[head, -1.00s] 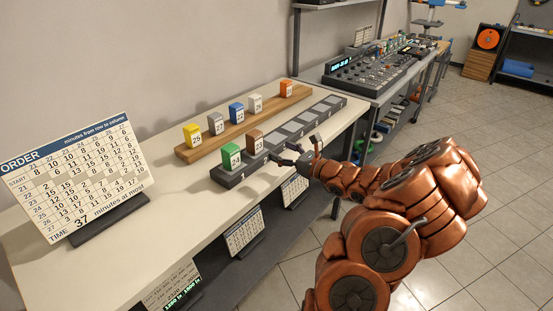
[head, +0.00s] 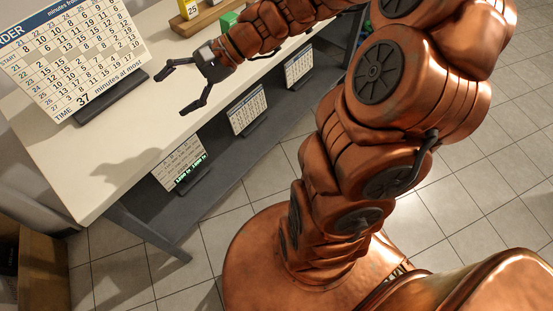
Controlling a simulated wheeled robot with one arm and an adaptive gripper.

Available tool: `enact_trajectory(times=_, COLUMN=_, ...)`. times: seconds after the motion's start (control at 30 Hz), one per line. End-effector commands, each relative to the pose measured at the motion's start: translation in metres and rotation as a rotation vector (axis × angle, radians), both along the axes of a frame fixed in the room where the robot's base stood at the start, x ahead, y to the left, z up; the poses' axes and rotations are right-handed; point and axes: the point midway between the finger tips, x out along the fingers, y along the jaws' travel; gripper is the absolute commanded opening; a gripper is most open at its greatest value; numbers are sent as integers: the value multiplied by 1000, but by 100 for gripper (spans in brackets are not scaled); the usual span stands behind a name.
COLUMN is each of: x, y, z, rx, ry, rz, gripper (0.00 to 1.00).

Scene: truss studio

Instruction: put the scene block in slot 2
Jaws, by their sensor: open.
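My gripper (head: 170,95) is open and empty above the white table top, right of the order board. A yellow block (head: 188,9) marked 25 stands on the wooden rack (head: 212,15) at the top edge of the view. A green block (head: 228,19) shows partly beside my arm. The slotted strip, the other blocks and slot 2 are hidden behind my arm or out of view. I cannot tell which block is for slot 2.
The order board (head: 75,55) leans on its dark stand (head: 112,97) at the left, close to my gripper; it reads 37 minutes at most. The white table's front part (head: 90,165) is bare. Several cards, one nearby (head: 180,163), stand on the grey shelf below.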

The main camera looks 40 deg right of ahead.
Motion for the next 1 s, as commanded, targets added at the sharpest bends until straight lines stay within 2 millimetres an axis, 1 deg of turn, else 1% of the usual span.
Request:
enact_trajectory(times=0.03, x=-20, y=13, z=-2, rx=-66, ry=-20, rz=80, gripper=74)
enact_trajectory(times=0.07, x=-31, y=19, z=-5, rx=-102, ry=-30, rz=127, gripper=74)
enact_trajectory(times=0.1, x=-47, y=25, z=-9, rx=-154, ry=-43, rz=189, gripper=74)
enact_trajectory(times=0.23, x=-96, y=34, z=-22, rx=-320, ry=-83, rz=381, gripper=74)
enact_trajectory(times=0.3, x=-120, y=32, z=-29, rx=-408, ry=-102, rz=478, gripper=74)
enact_trajectory(times=0.37, x=-140, y=26, z=-34, rx=-487, ry=-120, rz=559, gripper=74)
enact_trajectory(times=0.4, x=-152, y=21, z=-38, rx=-538, ry=-131, rz=612, gripper=74)
enact_trajectory(times=0.5, x=-180, y=5, z=-43, rx=-665, ry=-154, rz=735, gripper=74)
enact_trajectory(times=0.6, x=-204, y=-17, z=-46, rx=-788, ry=-171, rz=844, gripper=74)
enact_trajectory(times=0.7, x=-221, y=-39, z=-47, rx=-894, ry=-182, rz=931, gripper=74)
enact_trajectory(times=0.8, x=-231, y=-56, z=-45, rx=-971, ry=-189, rz=988, gripper=74)
enact_trajectory(times=0.9, x=-236, y=-66, z=-44, rx=-1019, ry=-191, rz=1021, gripper=74)
enact_trajectory(times=1.0, x=-239, y=-70, z=-43, rx=-1039, ry=-193, rz=1035, gripper=74)
